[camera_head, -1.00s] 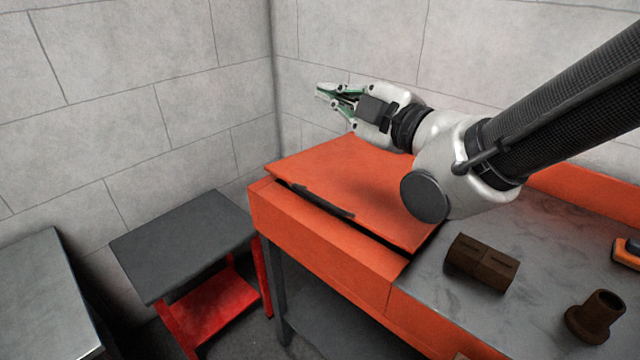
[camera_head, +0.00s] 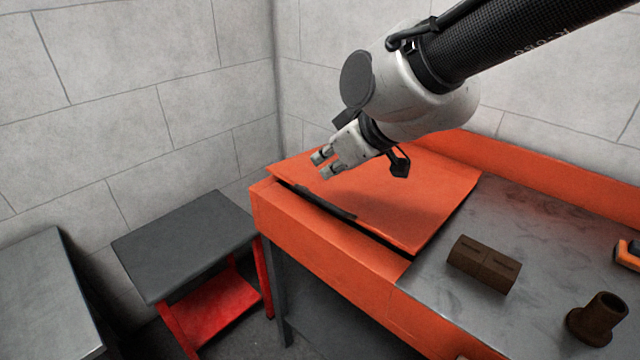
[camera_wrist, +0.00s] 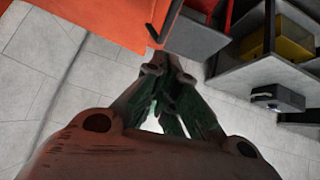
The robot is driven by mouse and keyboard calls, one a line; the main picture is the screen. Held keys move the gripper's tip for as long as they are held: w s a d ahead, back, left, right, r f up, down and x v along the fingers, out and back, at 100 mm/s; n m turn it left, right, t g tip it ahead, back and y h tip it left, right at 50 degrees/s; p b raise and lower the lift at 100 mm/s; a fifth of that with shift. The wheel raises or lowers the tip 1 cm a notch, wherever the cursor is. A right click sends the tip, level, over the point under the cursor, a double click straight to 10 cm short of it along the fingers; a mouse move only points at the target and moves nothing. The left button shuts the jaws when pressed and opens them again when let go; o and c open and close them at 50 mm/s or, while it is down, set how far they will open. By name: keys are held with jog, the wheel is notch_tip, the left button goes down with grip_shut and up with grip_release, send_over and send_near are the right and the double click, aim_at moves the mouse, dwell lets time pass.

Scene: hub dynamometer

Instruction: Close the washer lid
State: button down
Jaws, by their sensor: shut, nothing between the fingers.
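The washer lid (camera_head: 410,203) is a flat orange panel on top of the orange washer body (camera_head: 315,245). It lies almost level, with a dark gap along its front edge and a black handle strip (camera_head: 325,203) at the front left. In the wrist view, an orange surface (camera_wrist: 105,18) fills the upper left. My gripper (camera_head: 322,165) is above the left part of the lid, pointing down and left, with its fingers together and empty. The wrist view shows the gripper fingers (camera_wrist: 168,75) converging. I cannot tell whether the fingertips touch the lid.
A grey worktop to the right holds a brown block (camera_head: 484,264), a brown flanged piece (camera_head: 597,318) and an orange-black tool (camera_head: 628,253). A dark-topped red stand (camera_head: 185,240) is left of the washer. Grey walls stand behind.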

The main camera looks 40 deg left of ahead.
aim_at(308, 191)
jog(key=f, duration=0.1)
jog(key=a+f, duration=0.1)
jog(key=f, duration=0.1)
jog(key=a+f, duration=0.1)
jog(key=f, duration=0.1)
jog(key=shift+w+a, duration=0.2)
jog(key=shift+w, duration=0.1)
jog(key=shift+f, duration=0.7)
